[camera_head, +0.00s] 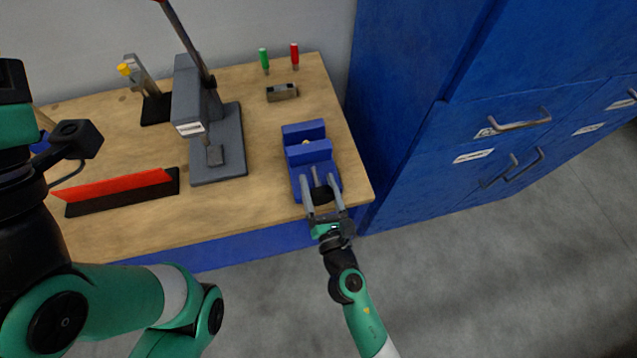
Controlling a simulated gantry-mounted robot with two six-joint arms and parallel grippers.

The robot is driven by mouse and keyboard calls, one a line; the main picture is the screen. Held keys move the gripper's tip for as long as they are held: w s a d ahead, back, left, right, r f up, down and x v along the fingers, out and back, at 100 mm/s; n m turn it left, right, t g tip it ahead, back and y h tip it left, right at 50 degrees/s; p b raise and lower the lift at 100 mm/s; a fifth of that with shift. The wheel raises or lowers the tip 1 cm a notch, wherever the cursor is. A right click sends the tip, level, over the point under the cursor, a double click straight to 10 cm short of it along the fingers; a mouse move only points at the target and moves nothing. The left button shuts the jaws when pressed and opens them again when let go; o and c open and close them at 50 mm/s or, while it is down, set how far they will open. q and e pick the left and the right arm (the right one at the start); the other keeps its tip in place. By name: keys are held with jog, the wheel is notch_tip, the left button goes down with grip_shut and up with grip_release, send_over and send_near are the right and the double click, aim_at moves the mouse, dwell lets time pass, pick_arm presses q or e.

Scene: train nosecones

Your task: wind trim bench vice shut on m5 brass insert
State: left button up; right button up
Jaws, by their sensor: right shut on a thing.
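The blue bench vice (308,154) stands on the right part of the workbench, near its front right corner. A small brass-yellow spot, likely the M5 brass insert (305,142), shows between its jaws; most of it is hidden, and I cannot tell whether both jaws touch it. My right gripper (318,180) reaches in from the front, with one finger on each side of the vice's front end. It is shut on the vice's screw or handle, which is mostly hidden between the fingers. My left arm is at the left edge, and its fingers are out of view.
A grey arbor press (218,150) stands left of the vice on the wooden bench (262,190). A red-edged black strip (122,193) lies at the front left. A small dark block (282,92), green (264,60) and red (295,56) handled tools sit behind. Blue cabinets (420,110) stand right.

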jog(key=shift+m, duration=0.9)
jog(key=o, duration=1.3)
jog(key=shift+f, duration=0.2)
jog(key=shift+f, duration=0.1)
jog(key=shift+s, duration=0.2)
